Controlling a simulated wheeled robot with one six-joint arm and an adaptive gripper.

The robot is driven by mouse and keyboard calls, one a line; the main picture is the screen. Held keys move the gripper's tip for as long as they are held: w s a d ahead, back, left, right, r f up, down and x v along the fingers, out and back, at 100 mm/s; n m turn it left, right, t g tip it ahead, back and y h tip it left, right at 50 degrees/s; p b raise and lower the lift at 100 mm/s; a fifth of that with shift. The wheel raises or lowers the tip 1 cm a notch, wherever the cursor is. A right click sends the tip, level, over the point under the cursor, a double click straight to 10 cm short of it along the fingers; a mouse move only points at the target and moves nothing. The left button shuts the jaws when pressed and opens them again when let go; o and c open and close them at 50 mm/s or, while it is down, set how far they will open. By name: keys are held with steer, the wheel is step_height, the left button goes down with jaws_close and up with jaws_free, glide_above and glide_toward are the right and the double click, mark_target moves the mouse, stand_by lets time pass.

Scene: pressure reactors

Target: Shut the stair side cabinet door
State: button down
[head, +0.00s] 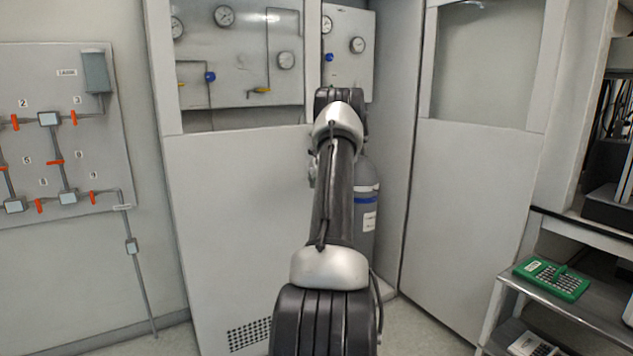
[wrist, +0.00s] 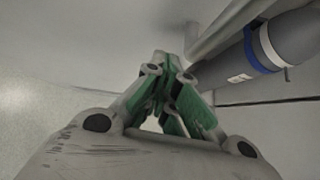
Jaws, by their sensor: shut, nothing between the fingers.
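The cabinet has two pale grey doors with window panes. The left door (head: 240,210) stands across the left part of the cabinet, with gauges showing through its window. The right door (head: 470,200) is swung outward to the right, leaving the opening beside it uncovered. I cannot tell from the frames which door is the stair side one. My gripper (wrist: 165,65) is shut and empty in the wrist view, its tips close to a pale bar or edge (wrist: 225,28); contact cannot be told. In the head view my own arm hides it.
A grey gas cylinder (head: 366,200) with a blue band stands inside the opening; it also shows in the wrist view (wrist: 285,45). A valve panel (head: 60,150) is on the left wall.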

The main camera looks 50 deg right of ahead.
steer(key=v, duration=0.9)
steer(key=shift+s+d+r, duration=0.25)
steer(key=shift+s+r, duration=0.05)
steer(key=shift+s, duration=0.15)
